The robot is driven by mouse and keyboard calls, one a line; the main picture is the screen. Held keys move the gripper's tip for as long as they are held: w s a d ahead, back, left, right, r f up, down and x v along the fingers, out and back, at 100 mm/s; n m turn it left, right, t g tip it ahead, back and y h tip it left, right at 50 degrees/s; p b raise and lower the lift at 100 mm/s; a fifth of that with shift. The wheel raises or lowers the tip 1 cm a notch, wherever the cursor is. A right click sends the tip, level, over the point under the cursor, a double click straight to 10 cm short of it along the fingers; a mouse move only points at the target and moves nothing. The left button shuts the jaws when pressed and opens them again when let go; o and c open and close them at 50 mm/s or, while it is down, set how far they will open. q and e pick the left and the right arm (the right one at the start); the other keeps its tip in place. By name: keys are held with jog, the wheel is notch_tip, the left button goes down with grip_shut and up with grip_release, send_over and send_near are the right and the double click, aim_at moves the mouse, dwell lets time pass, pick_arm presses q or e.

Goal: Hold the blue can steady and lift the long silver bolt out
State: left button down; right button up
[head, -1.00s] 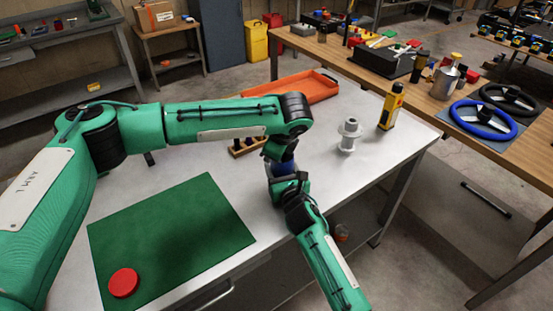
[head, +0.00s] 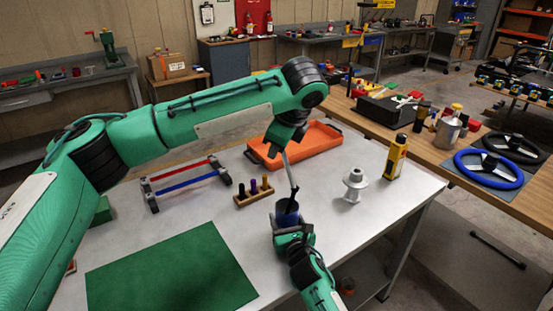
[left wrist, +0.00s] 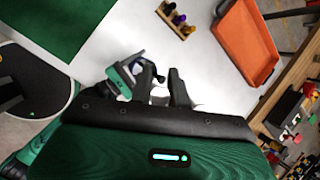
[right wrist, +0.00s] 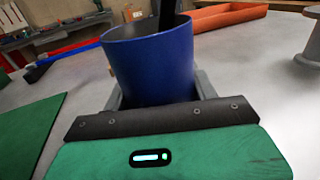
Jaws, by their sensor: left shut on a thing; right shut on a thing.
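The blue can (head: 288,214) stands at the near edge of the grey table, and it fills the middle of the right wrist view (right wrist: 150,68). My right gripper (head: 292,232) is shut around its side. My left gripper (head: 290,142) is above the can, shut on a slim grey shaft, apparently the long silver bolt (head: 287,168). The shaft slants down towards the can's mouth. A black bar (right wrist: 167,14) stands in the mouth; I cannot tell whether it is part of what I hold. In the left wrist view the fingers (left wrist: 162,86) hide most of the grip.
Behind the can are a wooden block with several pegs (head: 254,192), an orange tray (head: 318,148), a white spool (head: 354,184) and a yellow bottle (head: 395,157). A rack with red and blue bars (head: 185,182) and a green mat (head: 170,270) lie left.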

jog(key=o, duration=1.1)
